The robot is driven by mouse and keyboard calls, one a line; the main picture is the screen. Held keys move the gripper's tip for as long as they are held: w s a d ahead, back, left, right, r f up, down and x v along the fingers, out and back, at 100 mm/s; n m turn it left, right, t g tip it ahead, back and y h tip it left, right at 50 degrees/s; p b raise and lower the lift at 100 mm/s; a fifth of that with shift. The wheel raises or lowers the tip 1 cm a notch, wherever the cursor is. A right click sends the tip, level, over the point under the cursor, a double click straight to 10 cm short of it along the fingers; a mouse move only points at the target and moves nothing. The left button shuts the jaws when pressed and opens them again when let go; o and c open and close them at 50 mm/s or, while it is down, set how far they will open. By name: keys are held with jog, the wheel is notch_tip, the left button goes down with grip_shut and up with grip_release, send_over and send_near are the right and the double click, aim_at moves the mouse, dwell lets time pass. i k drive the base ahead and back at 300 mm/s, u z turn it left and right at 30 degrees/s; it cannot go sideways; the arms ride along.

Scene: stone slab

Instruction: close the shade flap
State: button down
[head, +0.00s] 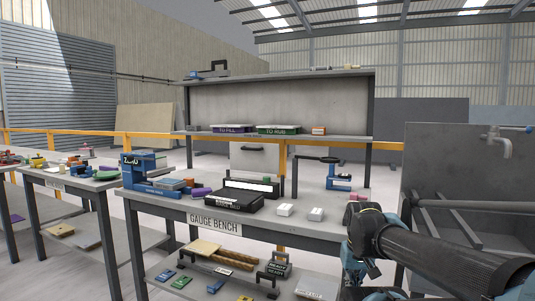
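I cannot tell for certain which part is the shade flap. A pale grey panel (255,159) with a small dark handle hangs upright below the upper shelf, behind the gauge bench (160,206). On the bench, a low black case (234,201) has a dark raised piece with a white strip (250,187) behind it. My arm crosses the lower right of the head view, bends at a dark and teal joint and runs down out of the picture. My gripper is not in view.
The bench also holds a blue measuring device (145,175), two white blocks (285,209) and a blue stand (338,182). Purple and green trays (278,130) sit on the shelf. A grey sink unit (460,150) stands at right. Another cluttered table (75,180) is at left.

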aim_at(256, 157)
jog(key=z, duration=0.05)
jog(key=k, duration=1)
jog(key=u, duration=0.6)
jog(key=i, duration=1)
